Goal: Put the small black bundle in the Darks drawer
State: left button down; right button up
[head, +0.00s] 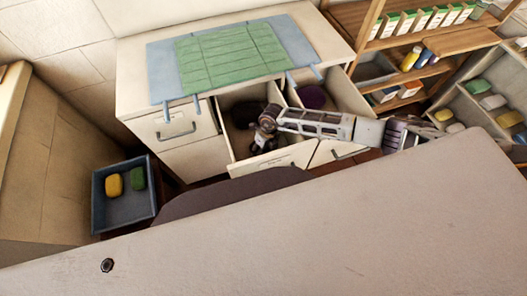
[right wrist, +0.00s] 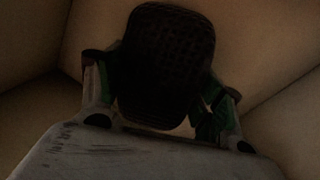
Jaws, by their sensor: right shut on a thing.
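My right gripper (head: 263,138) reaches from the right into the open middle drawer (head: 275,160) of the white cabinet. In the right wrist view, the right gripper (right wrist: 163,110) is shut on the small black bundle (right wrist: 165,62), a dark, textured, rounded block between its fingers. Pale drawer walls surround it there; the view is dim, and I cannot tell whether the bundle touches the drawer floor. The open right drawer (head: 345,92) holds a dark purple bundle (head: 312,96). The left drawer (head: 175,138) is shut. No drawer label is readable. My left gripper is not in view.
A blue and green mat (head: 230,58) lies on the cabinet top, its straps hanging over the front edge. A blue-grey tray (head: 124,208) with yellow and green pieces stands at the left. Wooden shelves (head: 435,45) with boxes and bottles, and a bin with several coloured pieces, are at the right.

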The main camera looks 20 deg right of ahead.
jog(key=shift+f, duration=0.15)
jog(key=o, duration=1.1)
jog(key=shift+c, duration=0.2)
notch_tip(320, 180, up, 12)
jog(key=d, duration=0.2)
jog(key=shift+w, duration=0.4)
